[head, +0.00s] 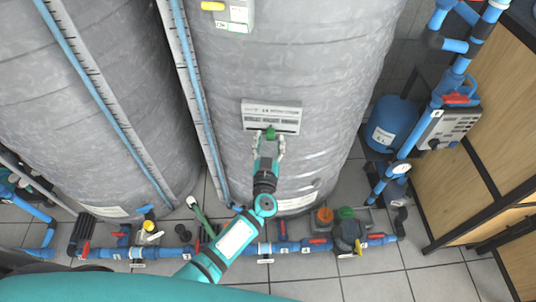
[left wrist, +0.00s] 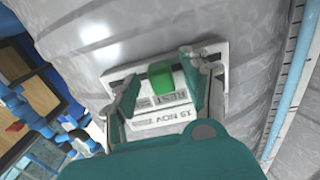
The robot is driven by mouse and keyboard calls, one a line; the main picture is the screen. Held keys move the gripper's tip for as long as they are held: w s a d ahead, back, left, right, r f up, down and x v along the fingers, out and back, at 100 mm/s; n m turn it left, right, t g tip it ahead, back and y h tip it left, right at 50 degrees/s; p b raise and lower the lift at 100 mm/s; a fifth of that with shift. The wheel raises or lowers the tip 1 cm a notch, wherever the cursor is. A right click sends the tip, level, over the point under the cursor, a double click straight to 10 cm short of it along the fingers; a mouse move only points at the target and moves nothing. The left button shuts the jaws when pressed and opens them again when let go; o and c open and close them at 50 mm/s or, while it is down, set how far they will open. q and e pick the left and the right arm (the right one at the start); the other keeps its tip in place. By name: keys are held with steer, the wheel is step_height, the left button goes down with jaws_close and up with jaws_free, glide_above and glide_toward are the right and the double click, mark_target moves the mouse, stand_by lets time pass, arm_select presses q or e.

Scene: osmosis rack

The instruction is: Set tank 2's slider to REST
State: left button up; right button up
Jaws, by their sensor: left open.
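A white slider panel (head: 286,112) is fixed to the front of the right-hand grey tank (head: 300,60). A green slider knob (head: 270,132) is at its lower middle. In the left wrist view the panel (left wrist: 150,125) appears turned over, with the green knob (left wrist: 160,77) beside lettering that looks like REST. My left gripper (head: 269,141) is at the panel. In the left wrist view its open fingers (left wrist: 161,80) stand on either side of the knob. I cannot tell whether they touch it. The tank's number is not readable. My right gripper is not in view.
Another grey tank (head: 80,90) stands to the left, with level tubes (head: 185,80) between the tanks. Blue pipes (head: 170,252) with valves run along the floor in front. A blue container (head: 392,125) and a pump box (head: 448,125) are at the right.

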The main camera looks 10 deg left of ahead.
arm_select(q)
steer(key=s+d, duration=0.1)
steer(key=s, duration=1)
steer(key=shift+d, duration=0.15)
steer(key=shift+w, duration=0.1)
steer(key=s+f+m+g+h, duration=0.15)
steer(key=s+f, duration=0.25)
steer(key=f, duration=0.5)
steer(key=s+f+m+g+h, duration=0.1)
steer(key=s+f+g+h, duration=0.15)
steer(key=s+f, duration=0.45)
steer(key=s+f+m+g+h, duration=0.1)
steer(key=s+f+m+g, duration=0.15)
steer(key=f, duration=0.85)
steer(key=s+a+f+g+y, duration=0.1)
steer(key=s+a+f+g, duration=0.2)
steer(key=s, duration=0.6)
steer(key=s+a+f+g+y, duration=0.1)
steer(key=s+a+f+g, duration=0.3)
steer(key=s+f, duration=0.3)
steer(key=s+a+f+n+g, duration=0.1)
steer(key=s+a+f+g, duration=0.2)
steer(key=s, duration=0.7)
steer(key=a+f, duration=0.2)
steer(key=a, duration=0.1)
steer(key=shift+s+y, duration=0.35)
steer(key=shift+y, duration=0.05)
steer(key=shift+f, duration=0.1)
